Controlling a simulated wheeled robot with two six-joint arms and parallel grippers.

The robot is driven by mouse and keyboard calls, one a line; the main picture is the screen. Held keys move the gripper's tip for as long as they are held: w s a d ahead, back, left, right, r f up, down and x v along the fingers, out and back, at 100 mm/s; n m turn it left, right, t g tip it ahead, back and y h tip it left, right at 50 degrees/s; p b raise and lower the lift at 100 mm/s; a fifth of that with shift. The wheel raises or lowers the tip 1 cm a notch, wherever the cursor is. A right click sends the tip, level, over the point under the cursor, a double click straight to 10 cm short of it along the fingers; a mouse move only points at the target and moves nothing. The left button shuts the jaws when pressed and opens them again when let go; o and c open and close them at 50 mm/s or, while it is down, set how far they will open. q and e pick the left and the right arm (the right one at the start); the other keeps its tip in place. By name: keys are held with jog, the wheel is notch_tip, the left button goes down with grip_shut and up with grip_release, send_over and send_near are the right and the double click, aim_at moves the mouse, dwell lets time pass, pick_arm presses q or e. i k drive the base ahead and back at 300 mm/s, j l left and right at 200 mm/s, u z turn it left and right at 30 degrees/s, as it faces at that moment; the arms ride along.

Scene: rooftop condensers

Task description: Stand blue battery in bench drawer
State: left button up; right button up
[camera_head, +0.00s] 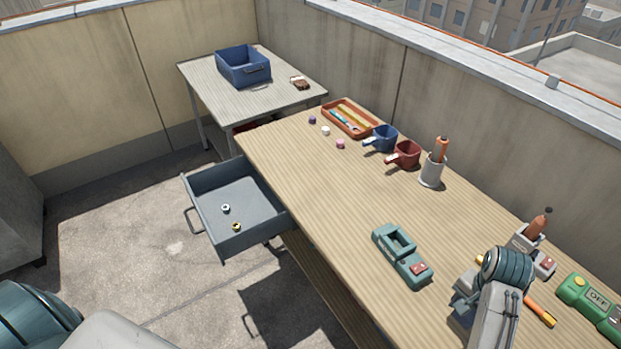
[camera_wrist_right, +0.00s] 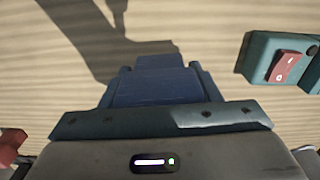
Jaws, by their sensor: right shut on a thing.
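My right gripper (camera_head: 466,299) is over the near right part of the workbench (camera_head: 330,200), and my own wrist hides most of it in the head view. In the right wrist view it is shut on the blue battery (camera_wrist_right: 155,85), a dark blue block over the wood top. I cannot tell whether the battery touches the bench. The bench drawer (camera_head: 262,232) is pulled open at the bench's left side. A pale ring and a yellowish ring lie inside it, with much bare floor around them. My left gripper is out of view.
A teal device with a red switch (camera_head: 402,257) lies left of my right gripper. A green meter (camera_head: 590,305) and a grey holder (camera_head: 527,240) are to the right. A cup with a tool (camera_head: 432,172), red mug (camera_head: 404,155), blue mug (camera_head: 381,139) and orange tray (camera_head: 349,131) line the back.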

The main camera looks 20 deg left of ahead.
aim_at(234, 193)
jog(key=k+u, duration=0.3)
jog(key=k+j+u, duration=0.1)
jog(key=k+u, duration=0.2)
jog(key=i+u, duration=0.25)
jog(key=u, duration=0.15)
jog(key=i+u, duration=0.25)
jog(key=u, duration=0.15)
jog(key=i+u, duration=0.25)
jog(key=u, duration=0.15)
